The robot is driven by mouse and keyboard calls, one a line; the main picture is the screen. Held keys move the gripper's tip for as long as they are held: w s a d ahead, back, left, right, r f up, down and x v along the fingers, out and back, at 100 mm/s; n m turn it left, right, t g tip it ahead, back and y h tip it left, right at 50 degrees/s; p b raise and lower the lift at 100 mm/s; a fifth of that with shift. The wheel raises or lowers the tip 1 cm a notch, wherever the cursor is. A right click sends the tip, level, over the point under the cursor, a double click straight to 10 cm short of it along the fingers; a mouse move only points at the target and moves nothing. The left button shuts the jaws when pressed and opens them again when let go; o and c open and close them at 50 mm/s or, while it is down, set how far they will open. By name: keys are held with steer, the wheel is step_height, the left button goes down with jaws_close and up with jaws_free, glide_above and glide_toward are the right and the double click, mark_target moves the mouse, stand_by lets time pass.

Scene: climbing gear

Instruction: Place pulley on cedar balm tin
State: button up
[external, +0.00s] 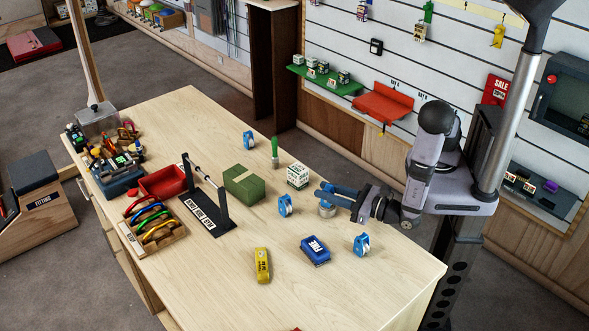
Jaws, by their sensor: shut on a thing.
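My gripper (322,195) is at the right-middle of the table, its blue fingers pointing left and shut. The thing between them is small and mostly hidden; it looks like a blue pulley. A small round tin (327,210), silvery with blue, is directly below the fingertips and appears to be the cedar balm tin; its label cannot be read. I cannot tell whether the held thing touches it. Other blue pulleys stand upright on the table: one left of my gripper (285,205), one at front right (361,245) and one farther back (248,140).
A white-green box (298,175) stands close behind my gripper, and a green block (244,185) lies farther left. A blue packet (315,250) and a yellow item (262,265) lie in front. A black bar stand (205,212) and trays fill the left.

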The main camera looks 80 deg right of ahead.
steer(key=shift+f, duration=0.15)
steer(key=o, duration=1.1)
steer(key=b+v, duration=0.3)
steer(key=v, duration=0.9)
